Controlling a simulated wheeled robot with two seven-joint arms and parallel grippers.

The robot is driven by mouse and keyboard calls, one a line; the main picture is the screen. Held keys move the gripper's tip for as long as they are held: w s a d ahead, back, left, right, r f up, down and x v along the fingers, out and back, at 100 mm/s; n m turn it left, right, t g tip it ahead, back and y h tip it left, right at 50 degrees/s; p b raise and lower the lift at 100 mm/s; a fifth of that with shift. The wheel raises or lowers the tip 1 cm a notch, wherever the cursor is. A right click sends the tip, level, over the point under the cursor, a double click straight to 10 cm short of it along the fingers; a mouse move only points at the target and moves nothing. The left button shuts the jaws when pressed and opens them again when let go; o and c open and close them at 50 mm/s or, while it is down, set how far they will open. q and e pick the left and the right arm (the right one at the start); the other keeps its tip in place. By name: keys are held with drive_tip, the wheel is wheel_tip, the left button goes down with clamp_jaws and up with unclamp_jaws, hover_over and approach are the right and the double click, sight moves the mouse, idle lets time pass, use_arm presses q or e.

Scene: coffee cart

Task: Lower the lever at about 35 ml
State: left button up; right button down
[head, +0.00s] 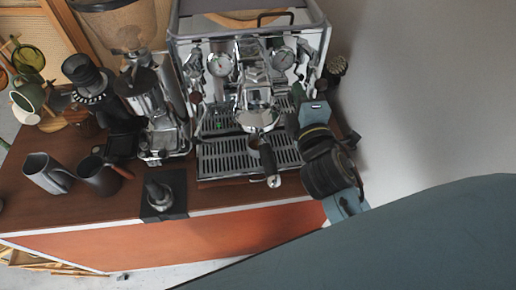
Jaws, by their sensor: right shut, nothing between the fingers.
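The chrome espresso machine (250,38) stands on the cart's wooden top. Its group head (257,118) is at the front centre, and a portafilter with a black handle (268,160) points out towards me. My right gripper (300,112) is shut and empty, just to the right of the group head and in front of the machine. The brew lever is too small or hidden by the gripper to make out, so I cannot tell its position or whether I touch it. I cannot make out a cup or any volume reading. My left gripper is not in view.
The drip tray (222,160) lies under the group head. A grinder (150,95) stands to the left. A dark pitcher (98,176), a grey pitcher (44,172) and a tamper (158,193) on a black mat are at the front left. A wall rises close on the right.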

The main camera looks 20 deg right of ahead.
wheel_tip(320, 180, down, 8)
drive_tip(key=b, duration=0.6)
drive_tip(key=shift+f, duration=0.25)
drive_tip(key=b+v, duration=0.2)
drive_tip(key=v, duration=0.6)
drive_tip(key=shift+s+r+b, duration=0.25)
drive_tip(key=shift+r+b, duration=0.05)
